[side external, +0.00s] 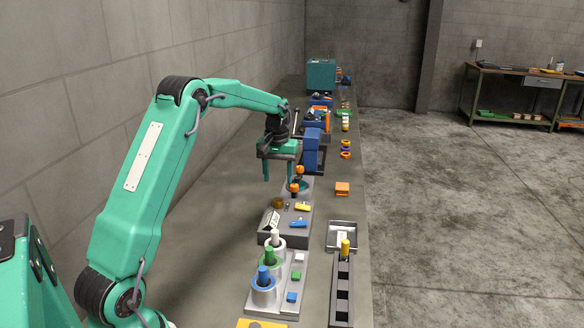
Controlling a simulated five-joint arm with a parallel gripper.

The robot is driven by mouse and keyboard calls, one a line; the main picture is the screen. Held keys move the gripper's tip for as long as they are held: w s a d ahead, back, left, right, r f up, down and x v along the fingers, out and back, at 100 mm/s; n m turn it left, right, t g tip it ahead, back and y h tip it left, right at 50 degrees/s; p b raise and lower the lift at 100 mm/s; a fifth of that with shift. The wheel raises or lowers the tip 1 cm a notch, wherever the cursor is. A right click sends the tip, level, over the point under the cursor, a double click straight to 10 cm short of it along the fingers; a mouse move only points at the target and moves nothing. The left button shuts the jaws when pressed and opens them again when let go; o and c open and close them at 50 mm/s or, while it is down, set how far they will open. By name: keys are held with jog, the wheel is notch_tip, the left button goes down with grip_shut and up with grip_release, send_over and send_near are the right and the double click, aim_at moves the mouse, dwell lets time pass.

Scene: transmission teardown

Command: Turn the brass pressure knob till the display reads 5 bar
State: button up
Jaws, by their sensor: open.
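The brass knob (278,203) sits at the back left of a grey panel unit (268,237) on the long bench. A small pale display (273,219) is on the same unit, just in front of the knob. Its reading is too small to make out. My gripper (280,178) points down with its fingers apart and empty. In the picture it is above the knob, and a gap shows between them. I cannot tell how far behind the knob it is.
A yellow lever (302,207) and a blue lever (298,224) are right of the knob. Orange-topped posts (299,170) stand close right of my gripper, with a blue block (311,150) behind. Cups with coloured plugs (264,278) stand nearer. The bench's right strip is partly clear.

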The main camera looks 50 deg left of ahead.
aim_at(278, 200)
jog(key=shift+w+a+f, duration=0.1)
jog(key=shift+a+f, duration=0.3)
jog(key=shift+a, duration=0.05)
jog(key=shift+f, duration=0.15)
jog(key=shift+f, duration=3.75)
jog(key=c, duration=1)
